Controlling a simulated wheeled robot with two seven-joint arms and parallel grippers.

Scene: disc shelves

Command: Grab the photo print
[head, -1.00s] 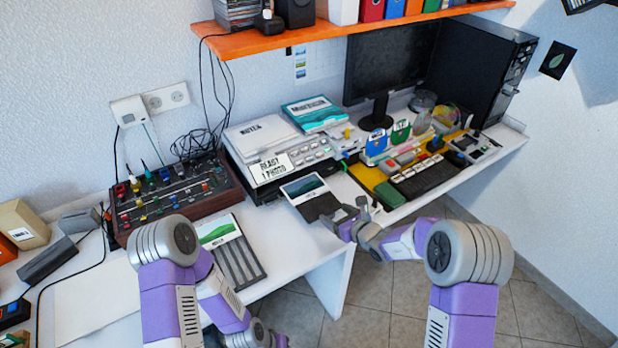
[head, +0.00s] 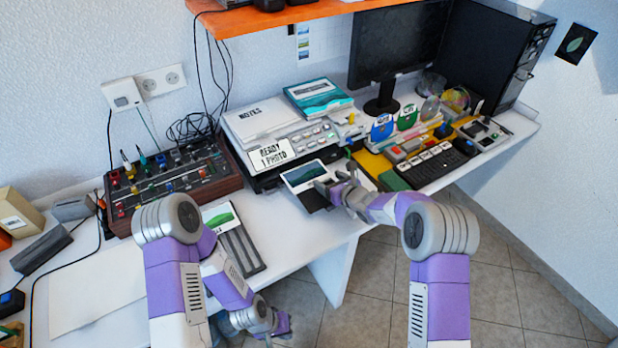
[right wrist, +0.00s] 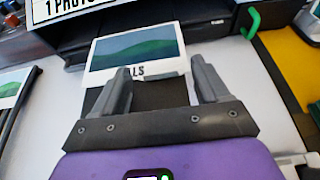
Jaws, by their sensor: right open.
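The photo print (head: 306,176), with a green hill picture and a white border, lies at the front of the printer on a dark output tray (head: 313,200). It also shows in the right wrist view (right wrist: 135,50), with part of a caption at its lower edge. My right gripper (head: 332,187) is open over the tray. In the right wrist view its two fingers (right wrist: 160,80) point at the print's near edge, with nothing held between them. My left gripper (head: 275,325) hangs low in front of the desk edge, too small to tell its jaws.
The printer (head: 318,137) bears a "READY 1 PHOTO" sign (head: 271,155). Another hill picture (head: 219,215) lies in a dark rack (head: 243,252) to the left. A mixer (head: 178,180) stands further left. A yellow mat (head: 373,165) and keyboard (head: 436,168) lie right.

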